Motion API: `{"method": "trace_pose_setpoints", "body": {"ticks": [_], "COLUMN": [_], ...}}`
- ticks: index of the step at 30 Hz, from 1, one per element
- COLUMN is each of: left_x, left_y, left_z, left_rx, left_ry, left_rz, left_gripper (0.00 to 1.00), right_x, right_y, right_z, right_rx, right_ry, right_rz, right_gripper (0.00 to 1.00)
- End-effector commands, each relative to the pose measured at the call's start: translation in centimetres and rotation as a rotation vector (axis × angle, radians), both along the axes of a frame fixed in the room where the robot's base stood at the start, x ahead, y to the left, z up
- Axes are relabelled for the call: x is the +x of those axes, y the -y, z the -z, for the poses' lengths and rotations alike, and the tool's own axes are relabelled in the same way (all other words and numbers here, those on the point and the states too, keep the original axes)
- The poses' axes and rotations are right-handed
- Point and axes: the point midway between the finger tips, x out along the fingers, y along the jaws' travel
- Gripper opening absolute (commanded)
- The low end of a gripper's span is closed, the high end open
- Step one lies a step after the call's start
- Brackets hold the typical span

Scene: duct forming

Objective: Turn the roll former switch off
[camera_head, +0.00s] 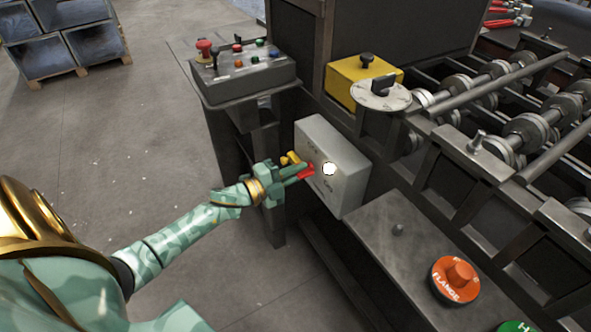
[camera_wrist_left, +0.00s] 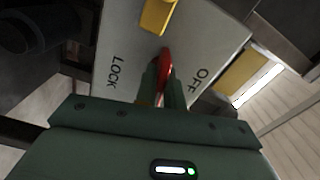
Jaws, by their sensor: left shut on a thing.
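The roll former switch box (camera_head: 345,165) is a light grey box on the front of the machine. My left gripper (camera_head: 303,173) is at its front face and shut on the red switch handle (camera_head: 306,171). In the left wrist view the red handle (camera_wrist_left: 165,65) stands between the fingers (camera_wrist_left: 162,82). The words LOCK and OFF show on the face either side of it. A yellow part (camera_wrist_left: 158,14) sticks out beyond the handle. A round white spot lies on the box in the head view. My right gripper is out of view.
A control panel (camera_head: 240,75) with a red stop knob and several buttons stands behind the box. A yellow block (camera_head: 352,78) and a round dial (camera_head: 381,95) sit above it. An orange FLANGE knob (camera_head: 456,278) is at the lower right. Open floor lies to the left.

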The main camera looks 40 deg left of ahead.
Motion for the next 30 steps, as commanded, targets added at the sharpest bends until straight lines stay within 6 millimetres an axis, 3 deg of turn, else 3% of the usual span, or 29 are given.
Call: {"method": "trace_pose_setpoints", "body": {"ticks": [12, 30], "left_x": [0.0, -0.1], "left_y": [0.0, 0.0], "left_z": [-0.3, 0.0], "left_rx": [-0.361, -0.883], "left_ry": [-0.151, -0.369], "left_rz": [-0.001, -0.002], "left_gripper": [0.0, 0.0], "right_x": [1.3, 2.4], "right_y": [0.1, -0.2], "right_z": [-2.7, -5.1], "right_rx": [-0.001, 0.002], "right_ry": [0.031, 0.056], "right_rz": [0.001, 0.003], "right_gripper": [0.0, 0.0]}}
